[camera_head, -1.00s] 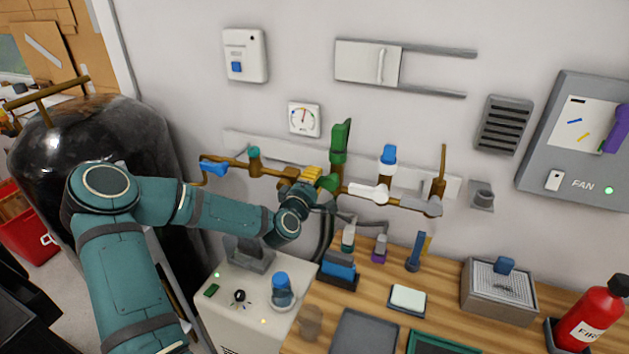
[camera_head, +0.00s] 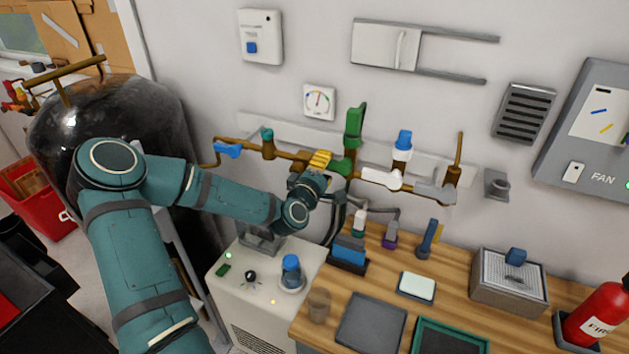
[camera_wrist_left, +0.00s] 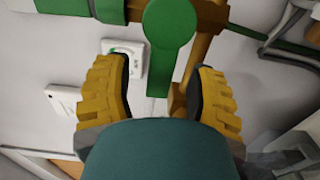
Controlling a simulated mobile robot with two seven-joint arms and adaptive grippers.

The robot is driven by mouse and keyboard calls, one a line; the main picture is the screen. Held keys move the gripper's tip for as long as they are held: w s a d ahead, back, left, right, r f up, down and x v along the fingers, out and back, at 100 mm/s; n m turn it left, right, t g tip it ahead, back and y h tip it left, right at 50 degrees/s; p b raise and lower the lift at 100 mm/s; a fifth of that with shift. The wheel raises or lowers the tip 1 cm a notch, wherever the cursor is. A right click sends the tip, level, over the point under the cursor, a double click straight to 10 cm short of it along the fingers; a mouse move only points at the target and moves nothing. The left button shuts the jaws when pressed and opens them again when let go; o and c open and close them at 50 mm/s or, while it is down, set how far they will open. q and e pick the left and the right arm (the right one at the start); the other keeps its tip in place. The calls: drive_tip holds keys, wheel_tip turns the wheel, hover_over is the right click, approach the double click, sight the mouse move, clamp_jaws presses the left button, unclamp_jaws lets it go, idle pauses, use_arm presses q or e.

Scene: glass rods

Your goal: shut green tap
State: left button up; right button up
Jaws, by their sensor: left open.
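The green tap has a tall upright green handle (camera_head: 354,122) on the brown pipe run along the wall in the head view. Its round green hub (camera_wrist_left: 170,25) shows at the top of the left wrist view, with a green lever reaching down from it. My left gripper (camera_head: 320,160) is beside the tap, just left of it in the head view. In the left wrist view its yellow fingers (camera_wrist_left: 160,68) are open, one on each side of the lever. Gaps show between lever and fingers. A brown pipe is close to the right finger. My right gripper is not in view.
On the same pipe run are a blue lever (camera_head: 228,151), a teal knob (camera_head: 267,136) and a blue-capped white valve (camera_head: 403,141). A gauge (camera_head: 319,101) hangs above. Below are a white cabinet (camera_head: 245,310) and a wooden bench (camera_head: 462,268) with bottles and trays.

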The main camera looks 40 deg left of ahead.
use_arm(q)
drive_tip(key=v, duration=0.9)
drive_tip(key=shift+s, duration=0.4)
